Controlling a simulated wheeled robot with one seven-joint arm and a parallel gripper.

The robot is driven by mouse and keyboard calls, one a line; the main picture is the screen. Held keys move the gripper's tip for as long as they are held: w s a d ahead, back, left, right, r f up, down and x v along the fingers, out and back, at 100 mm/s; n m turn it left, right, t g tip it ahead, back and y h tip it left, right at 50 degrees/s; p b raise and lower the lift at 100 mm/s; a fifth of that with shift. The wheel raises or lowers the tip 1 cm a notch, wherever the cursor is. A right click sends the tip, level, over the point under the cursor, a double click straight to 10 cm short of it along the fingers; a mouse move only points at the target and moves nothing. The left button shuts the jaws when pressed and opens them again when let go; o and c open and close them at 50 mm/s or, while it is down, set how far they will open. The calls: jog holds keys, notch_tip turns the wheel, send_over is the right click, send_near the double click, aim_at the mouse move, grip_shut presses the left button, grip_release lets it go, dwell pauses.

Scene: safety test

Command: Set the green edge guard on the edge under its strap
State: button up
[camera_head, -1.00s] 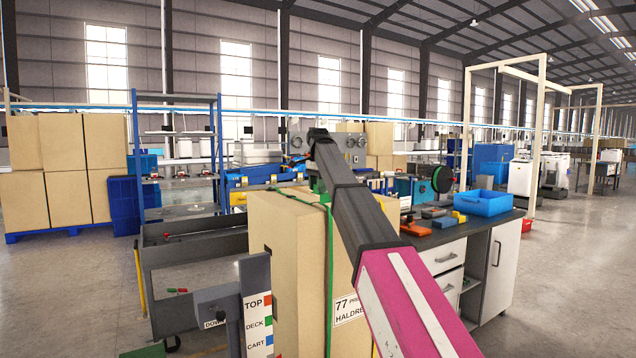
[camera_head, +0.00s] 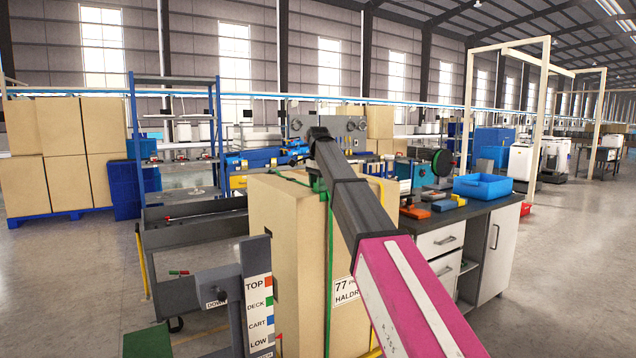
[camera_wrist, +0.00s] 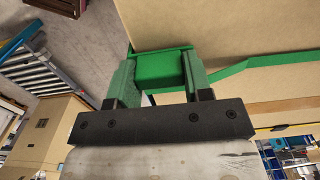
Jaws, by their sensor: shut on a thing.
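My gripper (camera_wrist: 160,60) is shut on the green edge guard (camera_wrist: 159,71), which sits between its two fingers in the wrist view. The guard lies close against the tan carton (camera_wrist: 245,25), at its edge. The green strap (camera_wrist: 245,68) runs off to the right from beside the guard. I cannot tell whether the guard is under the strap or touching the edge. In the head view the carton (camera_head: 288,250) stands upright, with the strap (camera_head: 328,265) running down its front. There my dark forearm hides most of the gripper, and only a bit of green shows at the carton's top.
A grey post with a TOP, DECK, CART, LOW label (camera_head: 258,310) stands before the carton. A grey cart (camera_head: 170,295) is at left. A workbench (camera_head: 470,225) with a blue bin (camera_head: 483,186) is at right. Open floor lies at far left and right.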

dwell(0.3)
jog(key=o, duration=1.3)
jog(key=shift+r, duration=0.1)
jog(key=shift+r, duration=3.4)
jog(key=shift+s, duration=0.1)
